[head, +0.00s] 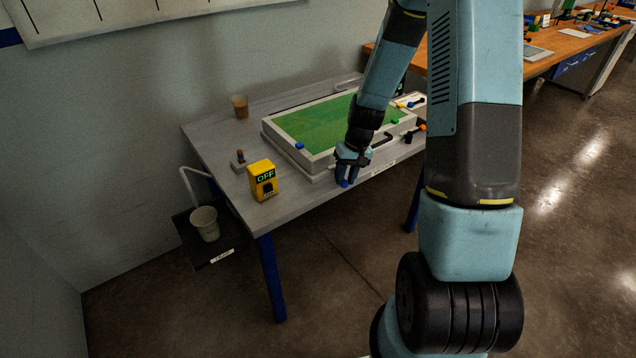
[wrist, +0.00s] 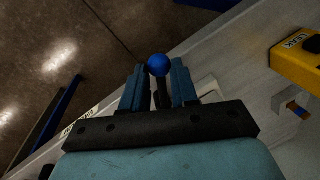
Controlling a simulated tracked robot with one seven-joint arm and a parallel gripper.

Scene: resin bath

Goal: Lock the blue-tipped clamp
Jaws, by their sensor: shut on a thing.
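The blue-tipped clamp shows in the wrist view as a black lever with a round blue knob (wrist: 158,66), its stem between my two fingers. My gripper (wrist: 159,88) is shut on this lever, and the knob sticks out just past the fingertips. In the head view my gripper (head: 347,178) is at the front edge of the grey table, beside the near rim of the bath. The clamp's base is hidden there by my gripper and wrist.
The bath (head: 312,125) has a white frame and green surface. A yellow box reading OFF (head: 262,180) stands left of my gripper. A pale cup (head: 204,223) sits on a low dark shelf; a brown cup (head: 240,106) is farther back. An orange-tipped part (head: 421,129) lies to the right.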

